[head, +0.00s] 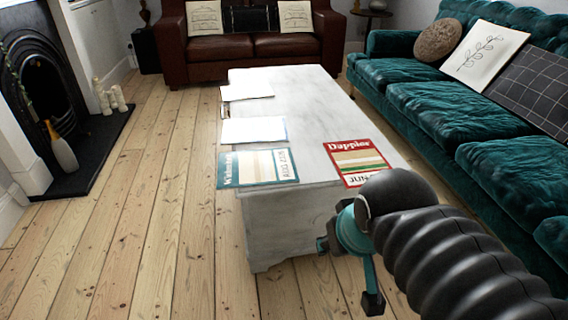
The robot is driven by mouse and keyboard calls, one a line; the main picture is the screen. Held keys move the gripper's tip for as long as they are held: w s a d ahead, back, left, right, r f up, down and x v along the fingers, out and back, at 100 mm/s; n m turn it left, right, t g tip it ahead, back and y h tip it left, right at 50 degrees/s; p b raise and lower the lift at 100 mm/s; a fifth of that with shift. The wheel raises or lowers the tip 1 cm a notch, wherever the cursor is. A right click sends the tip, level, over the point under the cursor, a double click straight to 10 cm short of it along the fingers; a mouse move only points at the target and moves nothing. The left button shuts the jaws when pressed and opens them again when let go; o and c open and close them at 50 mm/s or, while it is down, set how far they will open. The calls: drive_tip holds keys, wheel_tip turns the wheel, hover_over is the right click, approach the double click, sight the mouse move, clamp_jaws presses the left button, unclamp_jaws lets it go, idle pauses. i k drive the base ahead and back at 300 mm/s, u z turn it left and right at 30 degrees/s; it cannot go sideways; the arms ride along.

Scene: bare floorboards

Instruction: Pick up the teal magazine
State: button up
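The teal magazine (258,168) lies flat at the near left corner of the white table (300,115), its left edge reaching out over the table's side. It bears white lettering and a cream panel with stripes. My gripper (347,273) is in front of the table's near end, to the right of and nearer than the teal magazine, and apart from it. Its dark fingertips are spread apart with nothing seen between them. My black arm hides part of the gripper.
A red magazine (357,162) lies at the table's near right corner. White papers (253,130) lie farther back along the left edge. A teal sofa (455,115) stands close on the right. Bare floorboards (150,200) are clear on the left.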

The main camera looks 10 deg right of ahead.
sight(264, 167)
drive_tip(key=k, duration=0.65)
drive_tip(key=u, duration=0.6)
drive_tip(key=i, duration=1)
drive_tip(key=u, duration=0.5)
drive_tip(key=i, duration=0.75)
drive_tip(key=z, duration=0.05)
